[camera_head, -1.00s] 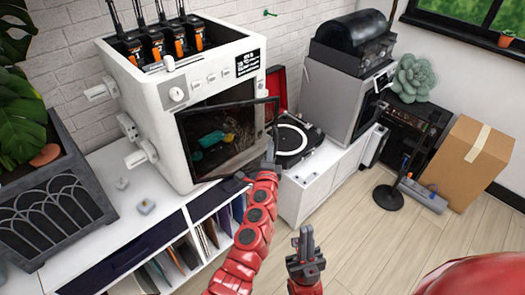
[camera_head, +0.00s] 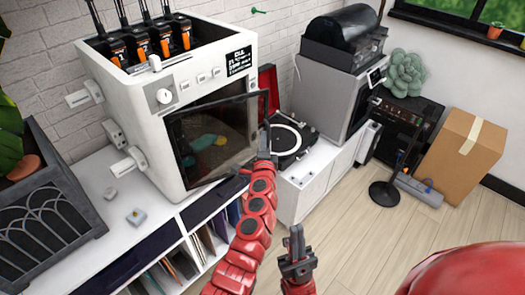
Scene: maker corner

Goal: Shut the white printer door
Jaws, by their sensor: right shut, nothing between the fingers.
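The white printer (camera_head: 150,120) stands on the white cabinet at the left. Its door (camera_head: 205,150), a dark glass pane in a black frame, is ajar. The door's right edge stands out from the printer front, with a gap along the top. My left gripper (camera_head: 266,140) is at this right edge, on its outer side; I cannot tell if it touches or whether its fingers are open. My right gripper (camera_head: 296,240) is shut and empty, low in the middle over the floor, away from the door.
A record player (camera_head: 290,140) with a red lid stands right of the door. Beyond it is a grey machine (camera_head: 331,100). A planter box (camera_head: 50,205) is at the left. A cardboard box (camera_head: 465,155) stands on the floor.

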